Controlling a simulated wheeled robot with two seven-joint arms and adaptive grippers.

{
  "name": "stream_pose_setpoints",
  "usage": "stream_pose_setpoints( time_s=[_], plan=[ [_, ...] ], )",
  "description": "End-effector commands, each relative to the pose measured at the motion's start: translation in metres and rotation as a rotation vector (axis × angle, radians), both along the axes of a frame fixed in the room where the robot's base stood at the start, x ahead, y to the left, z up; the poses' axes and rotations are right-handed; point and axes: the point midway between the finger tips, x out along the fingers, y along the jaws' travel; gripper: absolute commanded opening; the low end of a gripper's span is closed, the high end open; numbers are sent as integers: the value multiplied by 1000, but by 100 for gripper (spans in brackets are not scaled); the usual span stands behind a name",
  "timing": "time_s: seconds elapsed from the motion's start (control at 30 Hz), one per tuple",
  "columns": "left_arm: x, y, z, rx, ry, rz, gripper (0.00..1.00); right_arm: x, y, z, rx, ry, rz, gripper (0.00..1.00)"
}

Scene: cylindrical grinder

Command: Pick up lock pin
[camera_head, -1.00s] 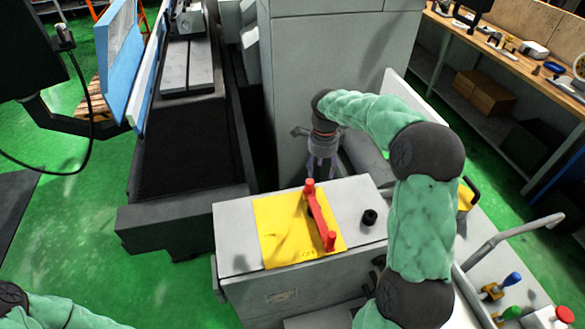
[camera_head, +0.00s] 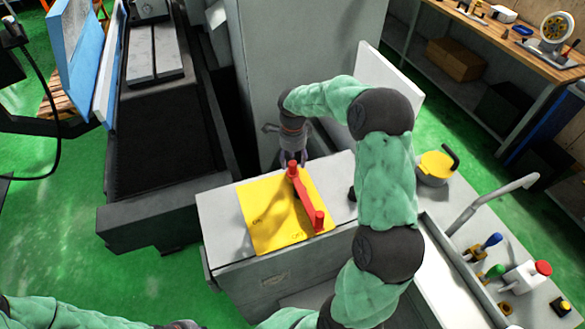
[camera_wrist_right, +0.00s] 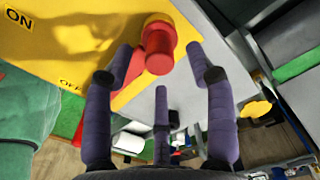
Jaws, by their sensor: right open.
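A red lever (camera_head: 305,199) lies across a yellow plate (camera_head: 258,222) on top of a grey cabinet, with an upright red peg at each end. The far peg (camera_head: 292,168), which I take for the lock pin, is nearest my right gripper (camera_head: 291,157). In the right wrist view, this red pin (camera_wrist_right: 158,44) stands between the spread purple fingertips of the gripper (camera_wrist_right: 160,58), which is open. I cannot tell whether a finger touches it. My left arm shows only at the bottom left edge; its fingers are out of view.
The yellow plate carries ON and OFF labels. A tall grey machine body (camera_head: 300,60) stands close behind my right gripper. To the right are a yellow round part with a black handle (camera_head: 435,165), a bent grey pipe (camera_head: 490,203) and coloured knobs. A workbench (camera_head: 510,40) stands beyond.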

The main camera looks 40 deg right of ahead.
Motion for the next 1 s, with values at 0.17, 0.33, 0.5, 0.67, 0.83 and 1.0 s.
stream_pose_setpoints(
  time_s=[0.17, 0.33, 0.5, 0.67, 0.83, 1.0],
  plan=[
    [0, 0, 1, 0, 0, 0, 0, 0, 2, -22, 1, 2, 0, 56],
    [0, 0, 1, 0, 0, 0, 0, 1, 2, -27, 1, -1, 0, 56],
    [0, 0, 1, 0, 0, 0, 0, 1, 2, -27, 1, -1, 0, 50],
    [0, 0, 1, 0, 0, 0, 0, 1, 1, -26, 1, -1, 0, 5],
    [0, 0, 1, 0, 0, 0, 0, 1, 1, -26, 0, -1, 0, 0],
    [0, 0, 1, 0, 0, 0, 0, 1, 1, -26, 0, -1, 0, 0]
  ],
)
